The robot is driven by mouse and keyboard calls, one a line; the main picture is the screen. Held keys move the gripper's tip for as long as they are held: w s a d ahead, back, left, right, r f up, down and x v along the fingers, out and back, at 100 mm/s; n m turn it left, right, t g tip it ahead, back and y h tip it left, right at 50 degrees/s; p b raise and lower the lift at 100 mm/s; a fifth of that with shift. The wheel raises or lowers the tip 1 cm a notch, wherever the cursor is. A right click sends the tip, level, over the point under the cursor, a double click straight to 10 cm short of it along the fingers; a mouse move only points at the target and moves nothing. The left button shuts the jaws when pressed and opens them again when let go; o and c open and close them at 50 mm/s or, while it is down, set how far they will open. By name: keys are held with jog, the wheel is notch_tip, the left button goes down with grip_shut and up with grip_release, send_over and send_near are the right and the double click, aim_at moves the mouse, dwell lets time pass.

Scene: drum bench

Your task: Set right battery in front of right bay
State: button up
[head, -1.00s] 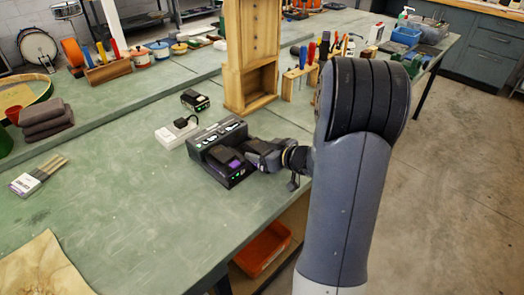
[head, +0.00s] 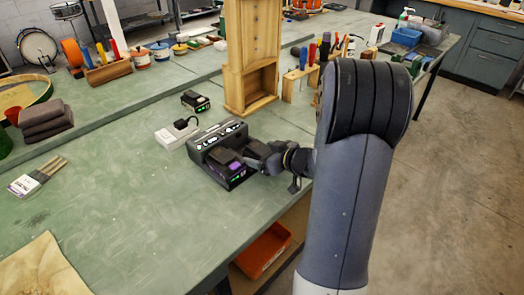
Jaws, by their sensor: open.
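A dark battery charger (head: 208,137) stands on the green bench, with small lights along its back panel. A dark battery with a purple patch and green lights (head: 229,171) sits at its left bay. My gripper (head: 262,157) is at the right side of the charger, low over the bench, with its jaws open. A dark block shape at the right bay, beside the gripper, is likely the right battery (head: 256,146); gripper and block are hard to tell apart, and I cannot tell whether they touch. Another dark battery with green lights (head: 195,101) lies behind the charger.
A white power strip with a black plug (head: 169,139) is left of the charger. A wooden cabinet (head: 233,98) stands behind it, beside a rack of tools (head: 292,85). A paint brush pack (head: 28,184) lies at left. The bench front (head: 130,225) is clear.

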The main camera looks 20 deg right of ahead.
jog(key=p+v, duration=0.1)
jog(key=v, duration=1.1)
jog(key=shift+w+r+p, duration=0.1)
jog(key=shift+r+p, duration=0.05)
jog(key=shift+p, duration=0.25)
jog(key=b+x, duration=0.1)
jog(key=x, duration=1)
jog(key=shift+w+a+b, duration=0.1)
jog(key=shift+w+b, duration=0.2)
jog(key=shift+b, duration=0.05)
